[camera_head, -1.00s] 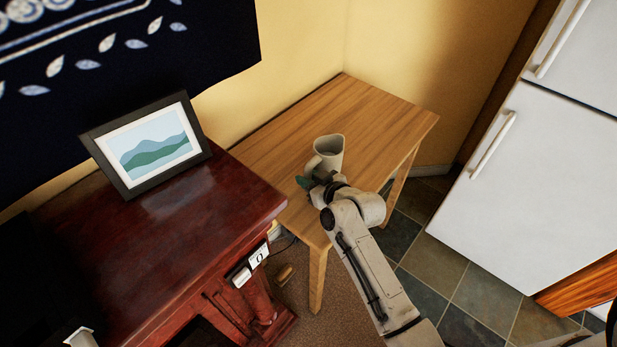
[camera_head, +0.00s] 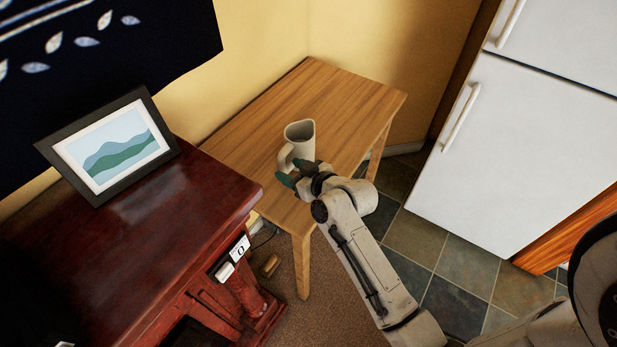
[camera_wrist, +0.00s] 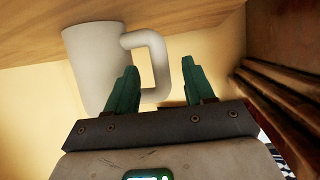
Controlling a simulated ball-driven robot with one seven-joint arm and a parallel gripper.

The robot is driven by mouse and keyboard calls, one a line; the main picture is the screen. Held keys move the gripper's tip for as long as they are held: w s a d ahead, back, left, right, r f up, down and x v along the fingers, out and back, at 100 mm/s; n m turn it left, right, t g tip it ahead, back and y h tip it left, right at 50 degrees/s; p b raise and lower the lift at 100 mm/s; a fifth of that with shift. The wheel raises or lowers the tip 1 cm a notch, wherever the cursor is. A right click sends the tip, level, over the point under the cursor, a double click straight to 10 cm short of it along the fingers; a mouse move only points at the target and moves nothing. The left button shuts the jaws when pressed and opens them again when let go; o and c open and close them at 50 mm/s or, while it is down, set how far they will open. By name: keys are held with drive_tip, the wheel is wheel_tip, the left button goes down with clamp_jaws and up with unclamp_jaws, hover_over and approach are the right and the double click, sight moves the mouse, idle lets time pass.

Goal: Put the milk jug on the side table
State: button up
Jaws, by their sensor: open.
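The milk jug (camera_head: 300,138) is pale grey-white and stands upright on the light wooden side table (camera_head: 350,100), near its front left part. Its handle faces my gripper. My gripper (camera_head: 284,173) is open beside the jug, on the handle side. In the wrist view the jug (camera_wrist: 92,62) is at the upper left, with its handle (camera_wrist: 158,62) above the gap between the green fingertips of my gripper (camera_wrist: 162,75). Nothing is held between the fingers. The near edge of the table is partly hidden by my arm.
A dark red wooden cabinet (camera_head: 190,215) with a framed picture (camera_head: 112,150) stands left of the table. A white fridge (camera_head: 520,150) is at the right, across a tiled floor. The back and right of the table top are clear.

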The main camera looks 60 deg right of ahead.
drive_tip(key=v, duration=0.8)
drive_tip(key=s+a+f+g+y, duration=0.1)
drive_tip(key=a+f, duration=0.1)
drive_tip(key=s+a+f+n+g+y, duration=0.1)
drive_tip(key=s+a+f+g, duration=0.1)
drive_tip(key=a, duration=0.1)
drive_tip(key=s+a+f+g+y, duration=0.1)
drive_tip(key=s+a+g, duration=0.1)
drive_tip(key=a, duration=0.1)
drive_tip(key=shift+s+a+f+n+b, duration=0.1)
drive_tip(key=shift+a+f+n+b, duration=0.05)
drive_tip(key=shift+f+n+b, duration=0.2)
drive_tip(key=s+a+f+g, duration=0.2)
drive_tip(key=s+g, duration=0.5)
drive_tip(key=s, duration=0.5)
drive_tip(key=shift+a+h, duration=0.35)
drive_tip(key=shift+h, duration=0.05)
